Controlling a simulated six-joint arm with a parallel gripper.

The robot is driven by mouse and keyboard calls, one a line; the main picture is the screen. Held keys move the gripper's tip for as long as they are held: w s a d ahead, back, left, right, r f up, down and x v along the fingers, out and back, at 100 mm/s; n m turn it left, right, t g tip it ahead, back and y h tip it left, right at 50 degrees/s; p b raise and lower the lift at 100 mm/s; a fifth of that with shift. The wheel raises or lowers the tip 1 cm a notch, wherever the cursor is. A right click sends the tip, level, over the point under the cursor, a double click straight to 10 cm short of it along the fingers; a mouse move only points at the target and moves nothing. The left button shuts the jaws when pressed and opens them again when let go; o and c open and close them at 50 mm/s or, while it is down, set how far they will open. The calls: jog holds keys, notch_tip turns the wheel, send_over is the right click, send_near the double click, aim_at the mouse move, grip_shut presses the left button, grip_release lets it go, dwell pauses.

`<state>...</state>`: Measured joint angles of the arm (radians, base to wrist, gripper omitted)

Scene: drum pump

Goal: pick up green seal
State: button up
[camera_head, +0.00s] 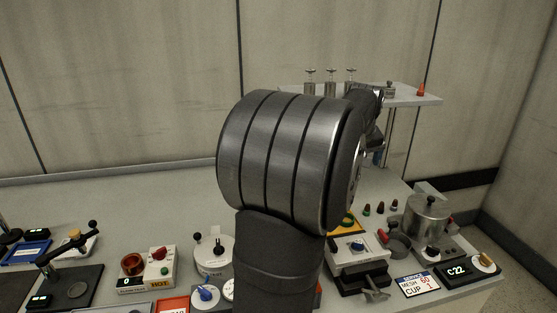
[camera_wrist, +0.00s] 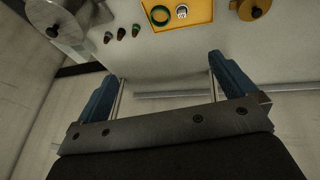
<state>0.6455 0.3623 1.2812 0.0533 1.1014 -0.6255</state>
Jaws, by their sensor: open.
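The green seal is a green ring (camera_wrist: 160,15) lying in a yellow tray (camera_wrist: 200,17) at the top of the wrist view, beside a small white-and-dark round piece (camera_wrist: 182,11). In the head view the green seal (camera_head: 348,222) shows partly behind my arm, in the yellow tray. My gripper (camera_wrist: 165,80) is open and empty, its two blue fingers wide apart. The seal is beyond the fingertips, apart from them. In the head view my arm hides most of the gripper.
Several small dark cones (camera_wrist: 121,33) stand beside the tray. A metal pot (camera_head: 427,214) stands to the right. A raised shelf (camera_head: 408,97) with metal posts is behind my arm. A grey vise (camera_head: 362,272) is in front of the tray.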

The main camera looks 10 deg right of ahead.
jog(key=c, duration=0.8)
jog(key=shift+o, duration=0.2)
jog(key=shift+f, duration=0.15)
jog(key=w+d+f+m, duration=0.2)
jog(key=w+f+m, duration=0.1)
jog(key=f, duration=0.6)
jog(key=w+d+f+m+h, duration=0.1)
jog(key=w+f+m, duration=0.3)
jog(key=f, duration=0.6)
jog(key=w+d+f+m+g, duration=0.1)
jog(key=w+d+f+m, duration=0.2)
jog(key=f, duration=0.6)
jog(key=shift+w+f+h, duration=0.2)
jog(key=shift+w+h, duration=0.1)
jog(key=shift+w, duration=0.3)
